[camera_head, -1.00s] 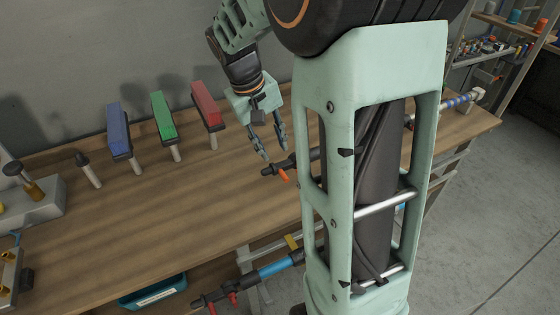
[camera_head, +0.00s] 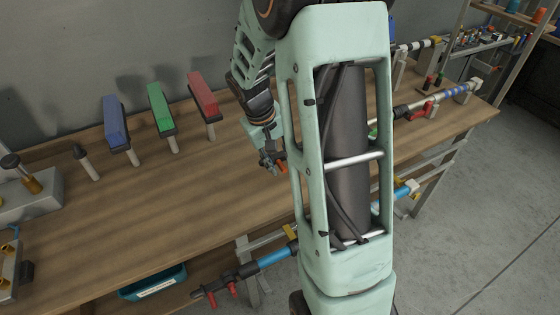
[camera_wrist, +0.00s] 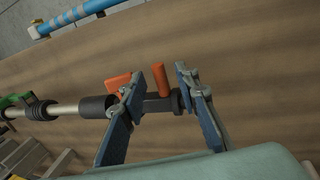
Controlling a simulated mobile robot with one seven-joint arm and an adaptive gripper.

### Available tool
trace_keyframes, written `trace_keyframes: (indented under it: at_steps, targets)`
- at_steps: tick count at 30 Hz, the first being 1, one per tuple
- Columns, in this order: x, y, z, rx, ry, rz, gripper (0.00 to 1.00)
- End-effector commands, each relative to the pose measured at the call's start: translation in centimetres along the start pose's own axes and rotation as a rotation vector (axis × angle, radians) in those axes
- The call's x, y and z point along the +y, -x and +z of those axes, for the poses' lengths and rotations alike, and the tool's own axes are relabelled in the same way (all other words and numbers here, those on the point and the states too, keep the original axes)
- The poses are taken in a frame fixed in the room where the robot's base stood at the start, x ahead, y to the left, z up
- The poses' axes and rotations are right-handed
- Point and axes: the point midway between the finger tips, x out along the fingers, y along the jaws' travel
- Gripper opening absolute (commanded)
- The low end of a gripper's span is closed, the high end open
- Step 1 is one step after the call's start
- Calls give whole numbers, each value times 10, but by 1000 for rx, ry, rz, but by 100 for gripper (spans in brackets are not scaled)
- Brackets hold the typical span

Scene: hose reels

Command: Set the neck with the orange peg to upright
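The dark neck (camera_wrist: 160,104) sits at the end of a rod over the bench. Its short orange peg (camera_wrist: 160,79) sticks out sideways, toward the top of the wrist picture. A wider orange piece (camera_wrist: 118,82) stands beside it on the same rod. My gripper (camera_wrist: 160,86) is open, with one finger on each side of the peg along the neck; I cannot tell whether either finger touches. In the head view my gripper (camera_head: 272,160) is low at the bench's front part, and only a bit of orange shows there; my arm hides the rest.
Blue (camera_head: 115,122), green (camera_head: 160,108) and red (camera_head: 203,95) blocks on posts stand at the back. A blue pipe with red pegs (camera_head: 272,258) runs below the bench's front edge. The bench's left middle is clear.

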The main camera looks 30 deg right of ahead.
Motion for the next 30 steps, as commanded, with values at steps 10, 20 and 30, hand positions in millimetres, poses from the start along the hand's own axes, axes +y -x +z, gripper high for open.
trace_keyframes:
  at_steps: [10, 20, 30]
  targets:
    - [0, 0, 0, -1, 0, 0, 1]
    - [0, 0, 0, 0, 0, 0, 0]
    - [-6, 4, 0, 0, -1, -18, 0]
